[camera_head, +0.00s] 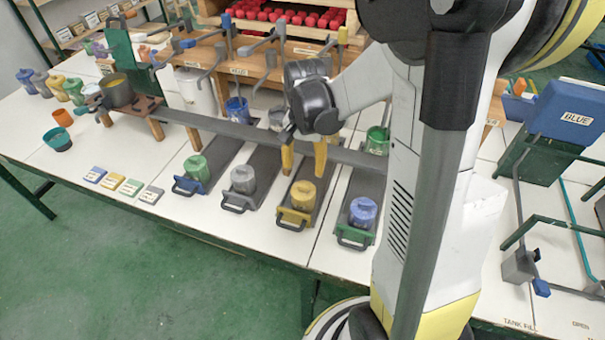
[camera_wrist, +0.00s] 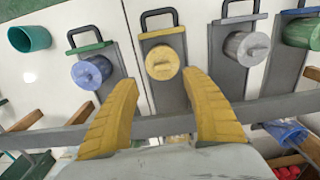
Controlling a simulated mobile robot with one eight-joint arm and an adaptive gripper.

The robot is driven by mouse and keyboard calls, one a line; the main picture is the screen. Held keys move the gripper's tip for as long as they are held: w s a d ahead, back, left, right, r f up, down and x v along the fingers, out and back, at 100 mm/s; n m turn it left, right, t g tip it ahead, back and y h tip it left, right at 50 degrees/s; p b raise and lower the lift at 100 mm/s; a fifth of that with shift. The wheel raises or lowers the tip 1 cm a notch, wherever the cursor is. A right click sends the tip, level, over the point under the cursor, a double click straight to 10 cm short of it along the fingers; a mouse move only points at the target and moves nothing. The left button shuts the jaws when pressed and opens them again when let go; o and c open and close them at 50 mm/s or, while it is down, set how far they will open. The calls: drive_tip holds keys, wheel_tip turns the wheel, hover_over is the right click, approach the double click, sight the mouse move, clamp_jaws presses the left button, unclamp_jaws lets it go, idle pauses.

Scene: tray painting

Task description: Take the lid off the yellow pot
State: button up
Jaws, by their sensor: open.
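The yellow pot (camera_head: 302,196) stands upright on a dark tray with a yellow front edge (camera_head: 293,216). In the wrist view the pot's round yellow lid (camera_wrist: 162,62) shows from above, with a raised bar handle on it. The lid sits on the pot. My gripper (camera_head: 304,158) is open and empty, its two yellow fingers pointing down above and behind the pot. In the wrist view my gripper (camera_wrist: 160,82) has its fingertips apart, one to each side below the lid in the picture. No contact with the lid shows.
A blue pot (camera_head: 363,212), a grey pot (camera_head: 243,179) and a green pot (camera_head: 196,168) stand on neighbouring trays. A long grey beam (camera_head: 240,130) crosses the trays behind the pots. Small labelled blocks (camera_head: 131,187) lie at the left on the white table.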

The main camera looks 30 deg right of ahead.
drive_tip(key=b, duration=0.2)
hover_over(303, 186)
drive_tip(key=f, duration=0.4)
drive_tip(key=shift+s+a+f, duration=0.15)
drive_tip(key=shift+s+a, duration=0.1)
drive_tip(key=shift+a, duration=0.05)
drive_tip(key=f, duration=0.1)
drive_tip(key=f+b, duration=0.1)
drive_tip(key=f, duration=0.1)
drive_tip(key=f+b, duration=0.1)
drive_tip(key=f, duration=0.1)
drive_tip(key=shift+w+d+f, duration=0.25)
drive_tip(key=shift+d, duration=0.15)
drive_tip(key=shift+r, duration=0.1)
drive_tip(key=c, duration=1.1)
